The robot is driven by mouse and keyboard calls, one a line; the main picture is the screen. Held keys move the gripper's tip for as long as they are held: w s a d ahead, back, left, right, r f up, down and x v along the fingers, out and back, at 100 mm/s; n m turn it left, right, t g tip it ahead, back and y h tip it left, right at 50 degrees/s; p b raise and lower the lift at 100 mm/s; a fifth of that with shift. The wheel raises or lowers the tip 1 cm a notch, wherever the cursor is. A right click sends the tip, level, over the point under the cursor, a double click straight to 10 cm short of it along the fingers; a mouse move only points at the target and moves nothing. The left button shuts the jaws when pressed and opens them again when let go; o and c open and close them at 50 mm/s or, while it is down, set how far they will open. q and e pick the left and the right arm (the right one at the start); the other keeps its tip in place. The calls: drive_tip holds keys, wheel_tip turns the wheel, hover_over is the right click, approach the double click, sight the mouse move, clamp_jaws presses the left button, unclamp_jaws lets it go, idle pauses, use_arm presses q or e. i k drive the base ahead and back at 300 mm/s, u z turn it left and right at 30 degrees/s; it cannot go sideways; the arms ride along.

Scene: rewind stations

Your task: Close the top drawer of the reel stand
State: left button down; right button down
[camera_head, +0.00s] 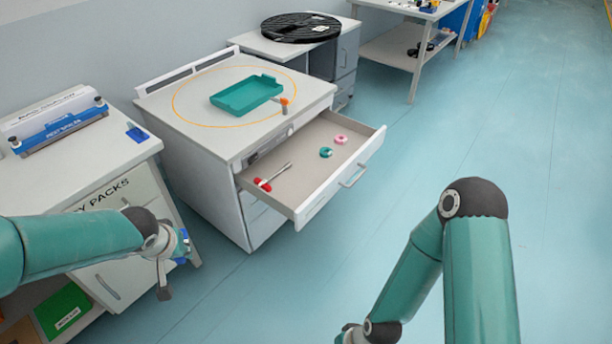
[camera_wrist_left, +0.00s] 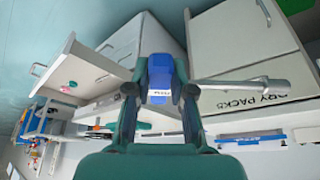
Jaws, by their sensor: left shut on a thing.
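The reel stand (camera_head: 215,150) is a white cabinet with a teal tray (camera_head: 246,95) on top. Its top drawer (camera_head: 340,190) is pulled far out, with a bar handle (camera_head: 353,176) on its front. Inside lie a red-handled tool (camera_head: 264,184), a teal ring (camera_head: 326,153) and a pink ring (camera_head: 341,139). The drawer also shows in the left wrist view (camera_wrist_left: 52,62). My left gripper (camera_wrist_left: 160,92) is shut on a blue object (camera_wrist_left: 168,84) with a grey rod (camera_wrist_left: 245,85). It is left of the drawer, in front of the neighbouring cabinet, apart from the drawer.
A white cabinet (camera_head: 110,150) with a blue-and-white device (camera_head: 55,120) stands at left. Behind the reel stand is a grey unit (camera_head: 345,55) with a black disc (camera_head: 300,27). The floor (camera_head: 480,130) right of the drawer is clear, apart from my right arm in the foreground.

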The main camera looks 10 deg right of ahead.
sight(300, 193)
drive_tip(key=z, duration=0.1)
drive_tip(key=i, duration=1)
drive_tip(key=u, duration=0.1)
